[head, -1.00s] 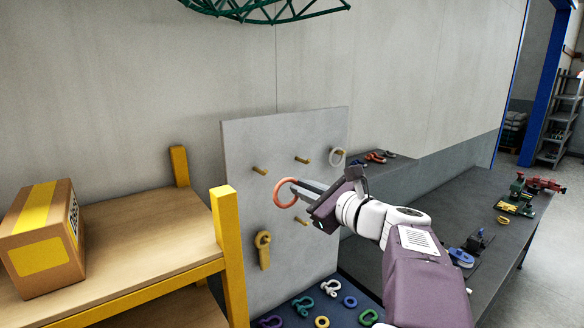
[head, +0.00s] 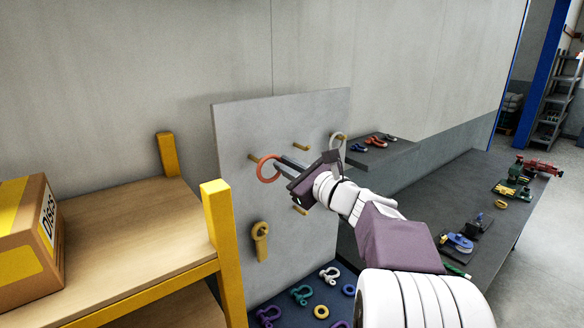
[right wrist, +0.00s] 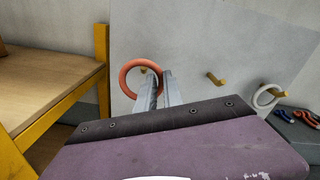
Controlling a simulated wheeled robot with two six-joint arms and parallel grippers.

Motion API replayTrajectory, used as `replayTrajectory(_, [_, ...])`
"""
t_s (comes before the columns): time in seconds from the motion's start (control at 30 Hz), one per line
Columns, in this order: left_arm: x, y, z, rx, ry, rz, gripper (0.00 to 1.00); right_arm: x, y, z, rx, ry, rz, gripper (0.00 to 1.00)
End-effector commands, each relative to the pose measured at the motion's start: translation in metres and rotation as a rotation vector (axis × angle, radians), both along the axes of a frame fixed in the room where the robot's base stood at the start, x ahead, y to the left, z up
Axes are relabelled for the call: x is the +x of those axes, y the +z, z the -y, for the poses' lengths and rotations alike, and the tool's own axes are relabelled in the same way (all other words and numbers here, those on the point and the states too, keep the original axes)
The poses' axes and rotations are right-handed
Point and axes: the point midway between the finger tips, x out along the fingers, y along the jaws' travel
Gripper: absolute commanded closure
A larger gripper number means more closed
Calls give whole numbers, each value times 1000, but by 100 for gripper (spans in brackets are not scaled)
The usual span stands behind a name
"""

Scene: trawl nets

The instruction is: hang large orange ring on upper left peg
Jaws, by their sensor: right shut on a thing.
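The large orange ring (head: 259,173) is held upright in front of the grey peg board. My right gripper (head: 281,165) is shut on its right side. In the right wrist view the ring (right wrist: 124,80) stands at the fingertips. The upper left peg (head: 252,157) shows just beside the ring's upper left edge in the head view. I cannot tell whether the peg tip is inside the ring. My left gripper is not in view.
The board (head: 300,120) has an upper middle peg (head: 300,146), a white ring (head: 338,138) at upper right and a yellow shackle (head: 260,240) lower left. A yellow-posted shelf (head: 225,250) stands close on the left. Several shackles and rings lie below.

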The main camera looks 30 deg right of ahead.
Motion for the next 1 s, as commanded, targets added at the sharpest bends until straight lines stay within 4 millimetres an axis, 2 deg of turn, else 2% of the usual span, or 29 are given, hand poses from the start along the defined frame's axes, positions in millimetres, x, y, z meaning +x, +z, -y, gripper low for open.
replayTrajectory(0.77, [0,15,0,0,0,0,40,58,-3,-5,0,2,-1,100])
replayTrajectory(0.83, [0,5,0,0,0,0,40,62,-10,-5,-1,1,1,100])
replayTrajectory(1.0, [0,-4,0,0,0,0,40,69,-16,-6,-2,1,1,100])
